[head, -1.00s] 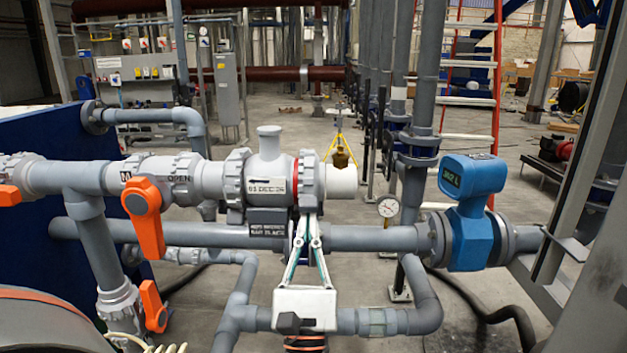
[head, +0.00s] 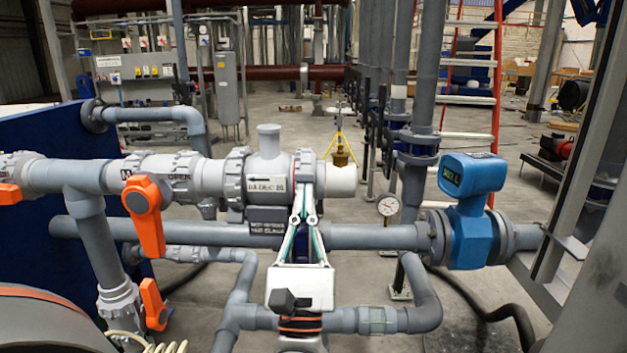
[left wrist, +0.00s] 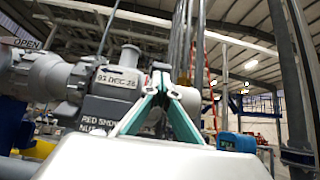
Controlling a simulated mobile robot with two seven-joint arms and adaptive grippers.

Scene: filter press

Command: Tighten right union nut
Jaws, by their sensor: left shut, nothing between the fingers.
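The grey valve body (head: 268,180), with a white label, sits in the upper pipe line between two ribbed union nuts. The left union nut (head: 235,180) is in clear view. The right union nut (head: 306,153) shows only at its upper edge, because my left gripper (head: 307,168) covers its front. The two fingers come together in front of that nut, with nothing seen between them; whether they touch it I cannot tell. In the left wrist view the fingertips (left wrist: 160,72) meet just right of the labelled body (left wrist: 118,84) and hide the nut. My right gripper is not in view.
A white pipe stub (head: 338,178) lies right of the nut. A grey pipe (head: 375,236) runs below it. Orange valve handles (head: 147,218) are at the left, and a blue flow meter (head: 470,212) is at the right. A gauge (head: 388,205) stands behind.

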